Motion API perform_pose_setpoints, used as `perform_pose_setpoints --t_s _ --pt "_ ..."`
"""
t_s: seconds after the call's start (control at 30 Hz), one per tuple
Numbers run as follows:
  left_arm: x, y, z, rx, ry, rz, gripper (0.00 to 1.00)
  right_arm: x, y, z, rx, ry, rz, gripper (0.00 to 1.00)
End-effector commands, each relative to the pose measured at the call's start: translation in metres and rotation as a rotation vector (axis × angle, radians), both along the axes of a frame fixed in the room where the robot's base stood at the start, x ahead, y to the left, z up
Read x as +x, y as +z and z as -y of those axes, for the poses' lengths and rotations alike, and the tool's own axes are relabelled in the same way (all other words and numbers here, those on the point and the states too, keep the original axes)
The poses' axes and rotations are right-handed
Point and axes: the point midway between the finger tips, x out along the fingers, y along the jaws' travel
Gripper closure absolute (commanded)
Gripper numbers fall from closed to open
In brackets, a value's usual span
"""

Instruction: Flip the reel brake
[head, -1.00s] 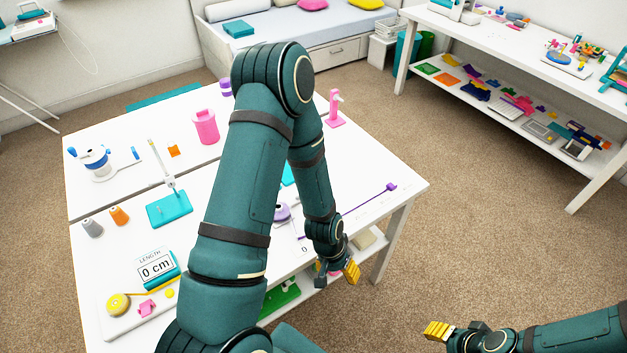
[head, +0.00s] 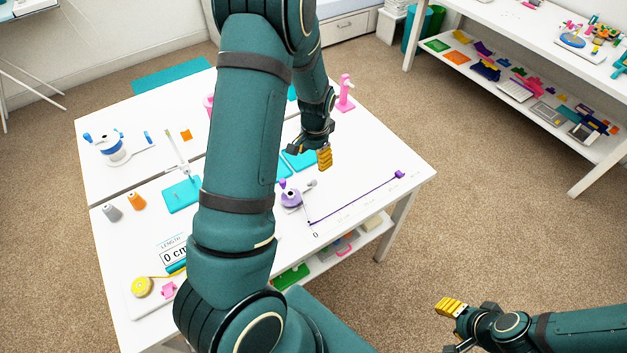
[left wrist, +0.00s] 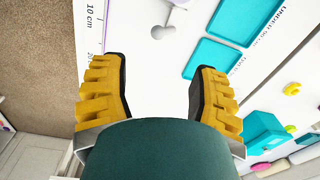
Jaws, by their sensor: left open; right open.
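A small purple reel (head: 291,198) sits on the white table in the head view, with a grey knobbed lever (head: 312,183) beside it. In the left wrist view the grey lever (left wrist: 163,32) shows ahead of the fingers, apart from both, and only a sliver of the reel is in frame. My left gripper (head: 309,154) is open and empty above the table, just beyond the reel. Its spread yellow fingers show in the left wrist view (left wrist: 160,66). My right gripper (head: 449,326) is open and empty over the floor, right of the table.
A purple line ends at a purple block (head: 400,174) near the table's right edge. Teal trays (head: 299,160) lie under my left gripper, and a pink stand (head: 345,93) is behind it. A blue and white spool (head: 113,148) stands far left. My left arm hides the table's middle.

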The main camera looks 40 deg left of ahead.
Motion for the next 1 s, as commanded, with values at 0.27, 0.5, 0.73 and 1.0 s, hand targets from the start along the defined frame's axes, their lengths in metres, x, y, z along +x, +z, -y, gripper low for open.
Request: perform_pose_setpoints --t_s 0.27,0.5,0.73,1.0 --pt "-0.001 -0.055 -0.002 -0.002 0.003 -0.004 0.39 0.000 -0.005 0.000 -0.001 0.000 0.000 0.53" --pt "-0.001 -0.098 -0.003 -0.002 0.002 -0.002 0.39 0.000 -0.007 0.000 -0.001 0.000 0.000 0.53" --pt "0.000 -0.122 -0.004 -0.001 0.001 0.001 0.39 0.000 -0.008 0.000 -0.002 0.000 0.000 0.53" --pt "0.000 -0.127 -0.004 -0.001 0.001 0.001 0.39 0.000 -0.008 0.000 -0.002 0.000 0.000 0.53"
